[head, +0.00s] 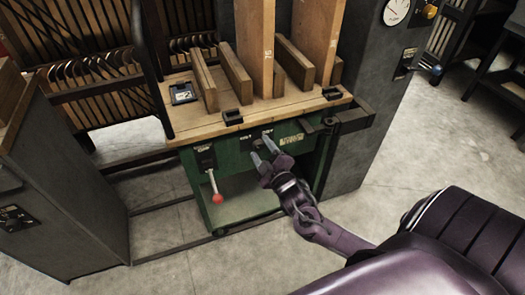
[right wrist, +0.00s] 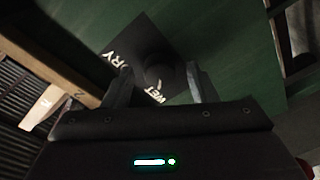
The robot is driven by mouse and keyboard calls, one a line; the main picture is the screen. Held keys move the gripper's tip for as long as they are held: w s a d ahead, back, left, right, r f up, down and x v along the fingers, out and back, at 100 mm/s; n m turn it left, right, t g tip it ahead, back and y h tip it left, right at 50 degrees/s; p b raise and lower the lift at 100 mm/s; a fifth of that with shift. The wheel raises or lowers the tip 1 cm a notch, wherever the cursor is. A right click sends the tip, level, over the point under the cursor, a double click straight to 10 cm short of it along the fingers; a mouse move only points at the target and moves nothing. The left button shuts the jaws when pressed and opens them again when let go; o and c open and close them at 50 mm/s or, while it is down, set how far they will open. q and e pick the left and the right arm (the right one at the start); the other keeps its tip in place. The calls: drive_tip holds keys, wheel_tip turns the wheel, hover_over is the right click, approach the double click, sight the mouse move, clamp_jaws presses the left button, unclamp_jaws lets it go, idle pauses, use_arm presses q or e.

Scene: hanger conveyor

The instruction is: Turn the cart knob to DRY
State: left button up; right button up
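The cart (head: 185,160) is green with a wooden top, and a dark control plate (head: 257,134) sits on its front. In the right wrist view the plate (right wrist: 128,52) carries the white words DRY and WET. My right gripper (head: 262,150) is open in front of the plate. In the right wrist view its two fingers (right wrist: 160,86) stand apart on either side of the knob, with no clear contact. My left gripper is not in view.
A red-ended lever (head: 217,198) hangs on the cart front, left of the plate. Wooden boards (head: 255,55) stand on the cart top beside a small dark device (head: 183,93). A grey column (head: 372,100) stands right of the cart. Dark cabinets stand at left.

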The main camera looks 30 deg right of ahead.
drive_tip(key=c, duration=0.9)
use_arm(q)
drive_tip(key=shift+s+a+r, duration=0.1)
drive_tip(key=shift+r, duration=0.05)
use_arm(e)
drive_tip(key=shift+m, duration=0.3)
drive_tip(key=shift+m+p, duration=0.55)
drive_tip(key=shift+m, duration=0.05)
drive_tip(key=shift+m+p, duration=0.4)
drive_tip(key=shift+m, duration=0.5)
drive_tip(key=m+p, duration=0.1)
drive_tip(key=m, duration=0.2)
drive_tip(key=shift+m+t, duration=0.3)
drive_tip(key=m+h+p, duration=0.1)
drive_tip(key=m+p, duration=0.1)
drive_tip(key=m, duration=0.5)
drive_tip(key=shift+a+f+m, duration=0.1)
drive_tip(key=shift+m, duration=0.3)
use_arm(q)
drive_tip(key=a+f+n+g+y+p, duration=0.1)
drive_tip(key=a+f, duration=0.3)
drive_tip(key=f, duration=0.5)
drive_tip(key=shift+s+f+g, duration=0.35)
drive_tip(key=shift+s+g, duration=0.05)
use_arm(e)
drive_tip(key=shift+m+h, duration=0.5)
drive_tip(key=shift+m, duration=1.6)
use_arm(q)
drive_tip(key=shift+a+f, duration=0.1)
